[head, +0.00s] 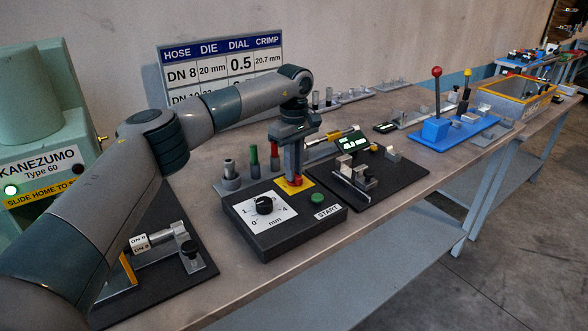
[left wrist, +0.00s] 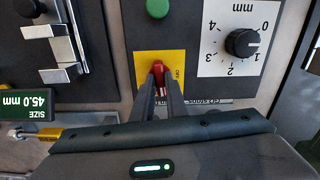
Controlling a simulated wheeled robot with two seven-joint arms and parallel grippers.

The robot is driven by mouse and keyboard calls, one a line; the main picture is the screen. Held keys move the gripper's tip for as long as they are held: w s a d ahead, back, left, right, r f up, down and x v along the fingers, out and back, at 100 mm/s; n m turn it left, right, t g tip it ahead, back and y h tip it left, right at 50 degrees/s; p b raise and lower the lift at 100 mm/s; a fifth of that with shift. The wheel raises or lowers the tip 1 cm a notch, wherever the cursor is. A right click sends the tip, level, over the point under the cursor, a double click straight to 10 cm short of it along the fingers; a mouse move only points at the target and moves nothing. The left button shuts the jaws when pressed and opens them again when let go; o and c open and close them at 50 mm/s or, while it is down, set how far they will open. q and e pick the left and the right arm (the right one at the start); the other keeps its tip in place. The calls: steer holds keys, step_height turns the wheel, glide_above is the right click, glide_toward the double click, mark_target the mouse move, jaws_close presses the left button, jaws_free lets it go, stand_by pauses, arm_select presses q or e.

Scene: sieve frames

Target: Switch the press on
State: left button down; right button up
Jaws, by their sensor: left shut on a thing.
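The black control box (head: 265,235) stands on the bench with a dial (head: 264,205), a green START button (head: 318,199) and a yellow switch plate (head: 308,183). My left gripper (head: 295,176) points down at this plate. In the left wrist view its fingers (left wrist: 160,88) are shut on the red switch lever (left wrist: 158,70). The fingers hide part of the lever, and I cannot tell its position. The pale green press (head: 40,130), marked KANEZUMO Type 60, stands at the left with a lit lamp (head: 11,190). My right gripper is out of view.
Behind the box stand several upright pegs (head: 253,160). To its right is a black plate with a gauge (head: 385,185). Further right are a blue lever fixture (head: 436,130) and a yellow-rimmed crate (head: 520,95). A hose fitting (head: 160,238) lies at front left, beneath my arm.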

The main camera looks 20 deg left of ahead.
arm_select(q)
steer(key=shift+r+m, duration=0.1)
steer(key=shift+m, duration=0.6)
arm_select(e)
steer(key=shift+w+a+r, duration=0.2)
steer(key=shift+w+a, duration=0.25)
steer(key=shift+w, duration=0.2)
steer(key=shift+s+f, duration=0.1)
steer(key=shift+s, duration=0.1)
arm_select(q)
steer(key=c, duration=1.8)
jaws_free()
steer(key=shift+o, duration=0.2)
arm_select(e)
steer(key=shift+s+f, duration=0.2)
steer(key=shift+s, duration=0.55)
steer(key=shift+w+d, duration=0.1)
